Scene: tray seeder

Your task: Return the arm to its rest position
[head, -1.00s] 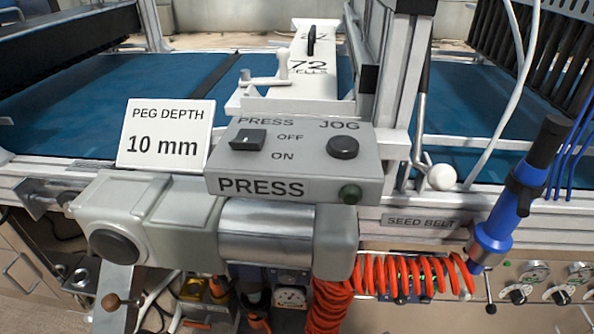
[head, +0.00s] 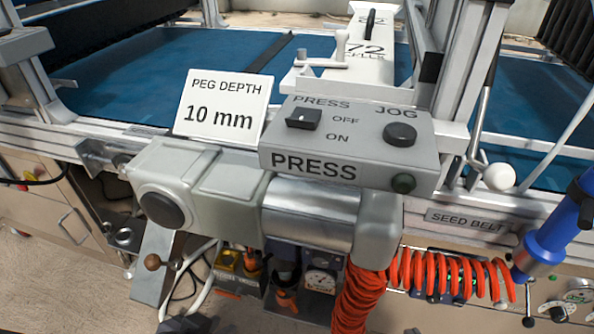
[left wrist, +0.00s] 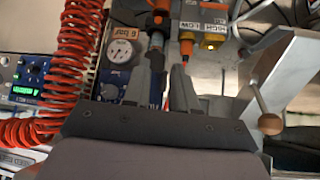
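My left gripper (left wrist: 168,62) shows in the left wrist view with its two grey fingers a little apart, and I see nothing held between them. It is below the front of the machine, facing a round gauge (left wrist: 120,50) and yellow-tagged fittings (left wrist: 211,42). In the head view only a dark piece at the bottom edge, which seems to be part of my left gripper (head: 186,324), shows under the grey lever plate. My right gripper is in neither view.
A red coiled hose (head: 360,292) hangs right of the gauge in the head view. A lever with a wooden knob (head: 153,262) sticks out close by. The grey PRESS box (head: 345,150), peg depth sign (head: 225,105) and motor housing (head: 190,185) overhang this area. Floor is clear at lower left.

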